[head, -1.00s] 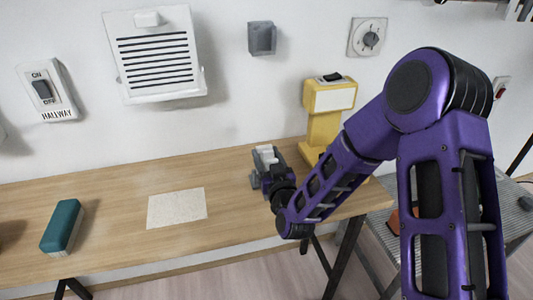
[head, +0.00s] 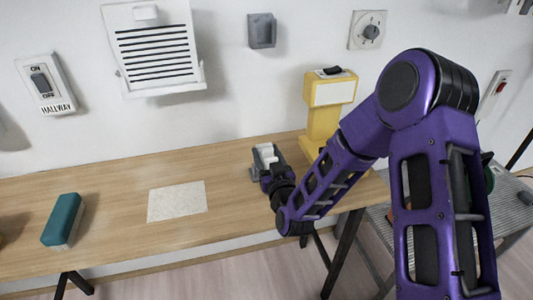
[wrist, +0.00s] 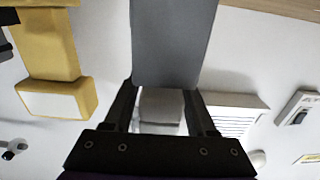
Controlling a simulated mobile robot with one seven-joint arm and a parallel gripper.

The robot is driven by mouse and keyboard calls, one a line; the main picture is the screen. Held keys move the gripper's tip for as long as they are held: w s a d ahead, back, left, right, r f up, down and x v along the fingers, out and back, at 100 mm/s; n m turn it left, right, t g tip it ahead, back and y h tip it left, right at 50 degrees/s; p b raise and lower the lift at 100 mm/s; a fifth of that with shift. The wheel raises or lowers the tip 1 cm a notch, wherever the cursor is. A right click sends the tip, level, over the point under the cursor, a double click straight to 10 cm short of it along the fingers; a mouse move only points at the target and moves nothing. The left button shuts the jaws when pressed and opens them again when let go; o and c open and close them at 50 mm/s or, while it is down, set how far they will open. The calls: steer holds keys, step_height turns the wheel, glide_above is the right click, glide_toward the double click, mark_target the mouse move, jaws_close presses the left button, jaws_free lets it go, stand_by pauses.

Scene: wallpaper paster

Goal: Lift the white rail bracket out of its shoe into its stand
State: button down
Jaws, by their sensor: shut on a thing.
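The white rail bracket (head: 267,154) shows as pale pieces at the end of my arm, over the back right of the wooden table. My gripper (head: 272,172) is shut on it, its fingers partly hidden by my arm. A dark grey holder (head: 254,172) is close around or behind the bracket; I cannot tell whether the bracket sits in it. A grey open box (head: 262,31) is fixed on the wall above. I cannot tell which grey part is shoe or stand. In the wrist view a broad shaded grey face (wrist: 172,42) meets my fingertips.
A yellow post (head: 324,122) with a pale panel stands just right of my gripper. A white louvred vent (head: 155,45), a switch (head: 43,82) and a dial (head: 369,31) are on the wall. A pale sheet (head: 176,202) and teal block (head: 62,220) lie left; table between is clear.

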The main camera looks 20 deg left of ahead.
steer(key=shift+r+p, duration=0.65)
steer(key=shift+r, duration=0.7)
steer(key=shift+b, duration=0.75)
stand_by(0.3)
steer(key=shift+f, duration=1)
stand_by(0.5)
steer(key=shift+f, duration=0.3)
steer(key=shift+f, duration=0.1)
steer(key=shift+c, duration=0.6)
jaws_free()
